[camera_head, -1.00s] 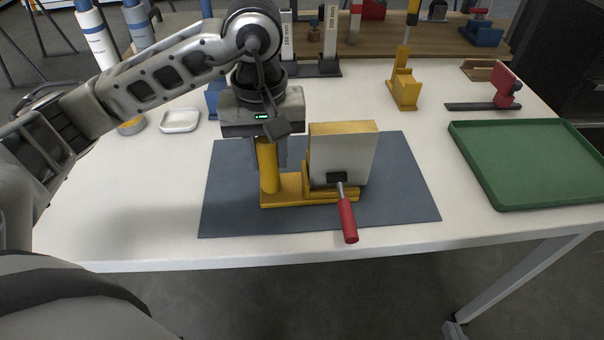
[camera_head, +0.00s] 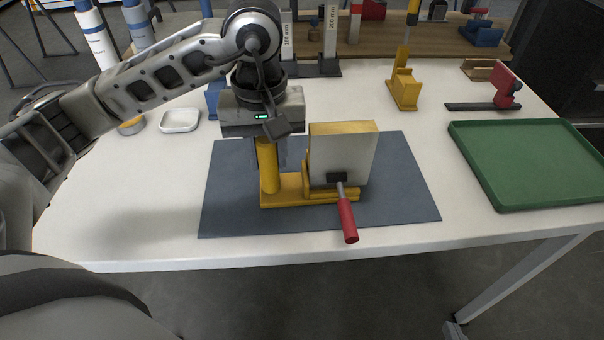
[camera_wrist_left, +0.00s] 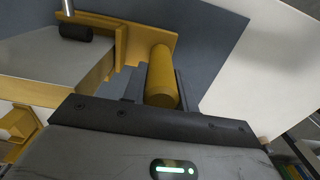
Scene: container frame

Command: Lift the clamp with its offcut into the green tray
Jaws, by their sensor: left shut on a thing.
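The yellow clamp (camera_head: 285,190) stands on the dark grey mat (camera_head: 400,200), with an upright yellow post at its left and a red-handled screw (camera_head: 347,218) at its front right. A pale block-shaped offcut (camera_head: 338,155) with a wooden top edge sits upright in the clamp. My left gripper (camera_head: 270,160) points down and is shut on the clamp's yellow post; the post (camera_wrist_left: 161,78) also shows between the fingers in the left wrist view. The green tray (camera_head: 525,200) lies on the table at the right, empty. My right gripper is out of view.
Another yellow clamp-like stand (camera_head: 404,90) and a red-and-black tool (camera_head: 500,92) stand behind. White table is bare between mat and tray.

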